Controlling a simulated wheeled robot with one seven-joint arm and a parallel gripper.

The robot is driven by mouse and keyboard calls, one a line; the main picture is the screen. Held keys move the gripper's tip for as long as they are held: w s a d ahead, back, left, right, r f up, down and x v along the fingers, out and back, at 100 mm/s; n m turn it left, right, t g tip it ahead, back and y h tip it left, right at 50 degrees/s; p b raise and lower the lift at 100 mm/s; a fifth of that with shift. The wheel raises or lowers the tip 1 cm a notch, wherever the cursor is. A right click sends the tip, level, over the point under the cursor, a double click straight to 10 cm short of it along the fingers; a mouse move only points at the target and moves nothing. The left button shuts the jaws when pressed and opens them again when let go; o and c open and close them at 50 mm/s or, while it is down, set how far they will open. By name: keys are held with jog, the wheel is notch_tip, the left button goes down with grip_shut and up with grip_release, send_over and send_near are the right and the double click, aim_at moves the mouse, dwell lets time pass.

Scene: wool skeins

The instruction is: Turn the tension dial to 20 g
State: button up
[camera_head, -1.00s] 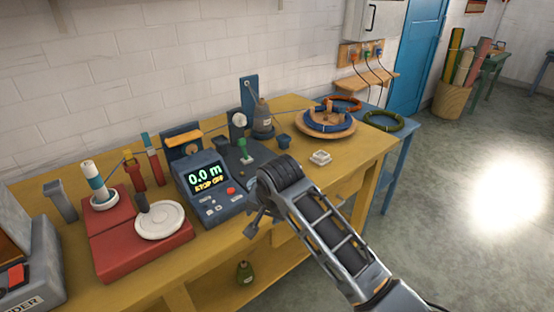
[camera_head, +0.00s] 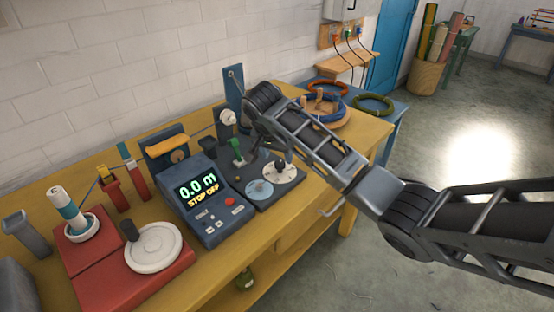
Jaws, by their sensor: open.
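A dark base plate (camera_head: 283,188) beside the console carries two round dials. A pale dial (camera_head: 288,177) has a dark upright piece at its centre. A blue-grey dial (camera_head: 260,190) lies to its left. Their markings are too small to read, so I cannot tell which setting the tension dial shows. My gripper (camera_head: 258,132) hangs below my wrist, above and behind the dials in the picture. It is small and dark against dark parts, and my forearm partly hides that area. It looks apart from the pale dial, and its jaws are open and appear empty.
A console (camera_head: 208,200) reads 0.0 m and STOP OFF. A green lever (camera_head: 237,152) stands behind the dials. A red winder base (camera_head: 140,280) with a white disc (camera_head: 153,247) is at left. My forearm covers part of the wooden ring stand (camera_head: 328,112).

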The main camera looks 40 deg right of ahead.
aim_at(280, 163)
jog(key=shift+x, duration=2.15)
jog(key=c, duration=1)
